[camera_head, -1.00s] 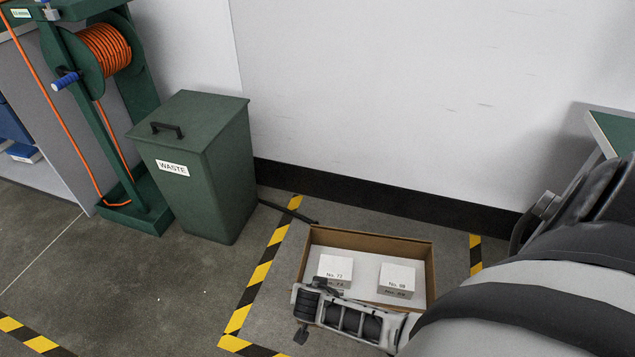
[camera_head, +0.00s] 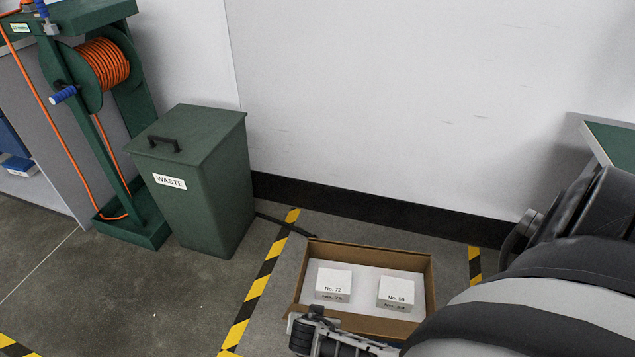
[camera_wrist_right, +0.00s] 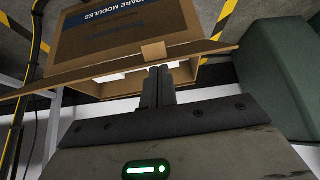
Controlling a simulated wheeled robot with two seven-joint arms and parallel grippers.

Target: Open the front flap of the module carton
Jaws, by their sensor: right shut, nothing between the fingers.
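The module carton (camera_head: 432,285) stands on the floor at the lower middle of the head view. Its top is open. In the right wrist view its brown outer face (camera_wrist_right: 85,50) carries a dark blue label reading "SPARE MODULES". A long cardboard flap (camera_wrist_right: 75,77) with a small tab (camera_wrist_right: 153,51) sticks out along the carton's edge there. My right gripper (camera_wrist_right: 159,72) is shut and empty, its fingertips close by the tab; I cannot tell if they touch. In the head view my right arm hides part of the carton's near side. My left gripper is out of view.
Two white boxes, No. 72 (camera_head: 333,281) and No. 59 (camera_head: 396,290), sit inside the carton. A green waste bin (camera_head: 205,190) and a hose reel stand (camera_head: 105,62) are at left. Hazard tape (camera_head: 262,280) borders the carton's area. A white wall (camera_head: 400,100) stands behind.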

